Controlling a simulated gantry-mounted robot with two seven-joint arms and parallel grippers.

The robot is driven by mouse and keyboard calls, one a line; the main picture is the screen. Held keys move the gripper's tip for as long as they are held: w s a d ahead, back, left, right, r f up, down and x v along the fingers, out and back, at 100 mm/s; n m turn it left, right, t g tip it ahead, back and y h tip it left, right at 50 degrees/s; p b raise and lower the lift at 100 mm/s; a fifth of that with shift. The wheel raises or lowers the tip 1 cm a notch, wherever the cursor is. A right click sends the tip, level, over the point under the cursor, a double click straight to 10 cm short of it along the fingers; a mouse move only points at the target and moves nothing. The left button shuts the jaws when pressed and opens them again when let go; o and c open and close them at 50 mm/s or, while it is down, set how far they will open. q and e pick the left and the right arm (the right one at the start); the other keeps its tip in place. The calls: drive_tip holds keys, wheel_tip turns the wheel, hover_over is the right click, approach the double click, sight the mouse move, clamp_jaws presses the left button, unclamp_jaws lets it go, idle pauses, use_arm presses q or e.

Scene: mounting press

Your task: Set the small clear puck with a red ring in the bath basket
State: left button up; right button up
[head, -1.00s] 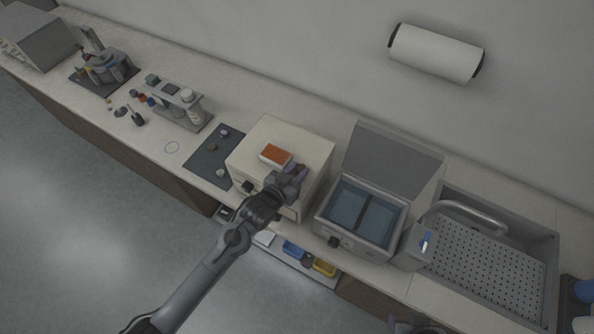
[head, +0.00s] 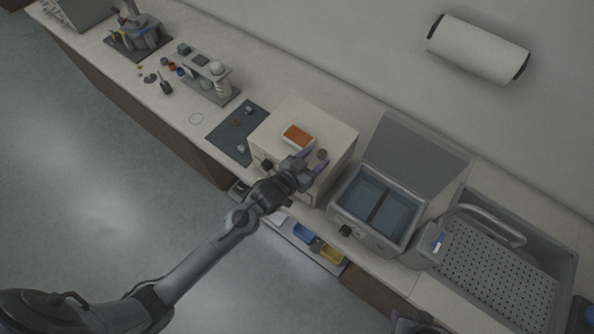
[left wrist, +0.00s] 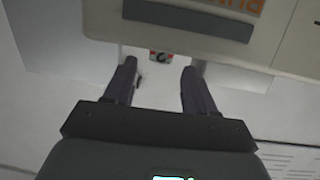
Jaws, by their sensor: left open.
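My left gripper (head: 306,163) is open over the front right part of the cream box's top. A small brownish round piece (head: 322,154) shows by its fingertips, not between closed jaws. In the left wrist view the two fingers (left wrist: 158,85) are spread apart. A small red, dark and pale thing (left wrist: 160,57) lies beyond the gap. A pale puck (head: 242,148) and two darker small pieces (head: 237,122) are on the dark mat. I cannot tell which piece is clear with a red ring. The bath (head: 338,208) is open, with two blue-grey compartments inside.
A sink with a perforated tray (head: 500,262) is on the right. Blue and yellow bins (head: 331,255) sit low in front.

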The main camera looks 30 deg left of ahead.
use_arm(q)
drive_tip(key=s+a+g+y, duration=0.1)
drive_tip(key=s+a+g, duration=0.1)
drive_tip(key=s, duration=0.6)
drive_tip(key=s+a+g+y, duration=0.1)
drive_tip(key=s+a+g, duration=0.1)
drive_tip(key=s, duration=0.6)
drive_tip(key=shift+s+a+f+n+g+b, duration=0.3)
drive_tip(key=shift+s+a+f+n+g, duration=0.1)
drive_tip(key=shift+g, duration=0.2)
drive_tip(key=shift+o, duration=0.4)
drive_tip(key=s+a+f+g+y, duration=0.1)
drive_tip(key=s+g, duration=0.4)
drive_tip(key=s, duration=0.6)
drive_tip(key=shift+s+a+y, duration=0.15)
drive_tip(key=shift+a+y, duration=0.15)
drive_tip(key=shift+a, duration=0.3)
